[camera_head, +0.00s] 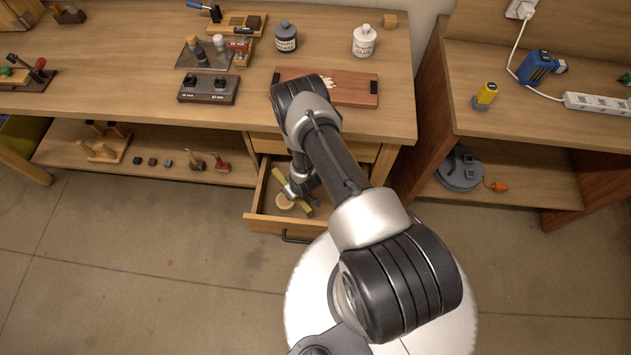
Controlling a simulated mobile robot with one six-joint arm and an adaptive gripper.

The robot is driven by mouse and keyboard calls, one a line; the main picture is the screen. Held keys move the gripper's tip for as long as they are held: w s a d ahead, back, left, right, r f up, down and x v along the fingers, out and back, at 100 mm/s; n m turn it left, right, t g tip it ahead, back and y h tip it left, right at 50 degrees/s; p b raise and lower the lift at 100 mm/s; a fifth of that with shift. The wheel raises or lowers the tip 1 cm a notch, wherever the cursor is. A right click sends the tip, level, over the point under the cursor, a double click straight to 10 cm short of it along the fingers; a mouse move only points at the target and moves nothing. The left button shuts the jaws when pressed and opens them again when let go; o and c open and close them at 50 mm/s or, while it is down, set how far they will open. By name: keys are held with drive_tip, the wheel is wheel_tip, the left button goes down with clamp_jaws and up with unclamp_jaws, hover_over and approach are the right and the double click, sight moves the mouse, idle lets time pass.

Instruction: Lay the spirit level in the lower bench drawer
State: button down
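The lower bench drawer (277,223) is pulled open below the bench's right end. My gripper (297,190) points down into the drawer, over the middle of the yellow bar. The fingers are small and partly hidden, so I cannot tell whether they grip it or whether the bar rests on the drawer floor. My arm covers the drawer's right part.
A pale round piece (286,203) lies in the drawer near the bar. Above the drawer, the bench top (240,117) holds a reddish board (350,88), two bottles and tool racks. A lower shelf (70,150) with small tools is left of the drawer. The floor in front is clear.

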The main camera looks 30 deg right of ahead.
drive_tip(key=d+f+b, duration=0.1)
drive_tip(key=d, duration=0.2)
drive_tip(key=d+f+b, duration=0.1)
drive_tip(key=d+f, duration=0.1)
drive_tip(key=d, duration=0.2)
drive_tip(key=d+f+b, duration=0.1)
drive_tip(key=d+f, duration=0.1)
drive_tip(key=d, duration=0.1)
drive_tip(key=shift+w+d+f, duration=0.1)
drive_tip(key=shift+w+d, duration=0.05)
drive_tip(key=shift+d+f+b, duration=0.7)
drive_tip(key=shift+d+f, duration=0.2)
drive_tip(key=shift+d, duration=0.3)
drive_tip(key=shift+f, duration=0.1)
drive_tip(key=shift+f, duration=0.15)
drive_tip(key=c, duration=1.4)
unclamp_jaws()
drive_tip(key=shift+c, duration=0.2)
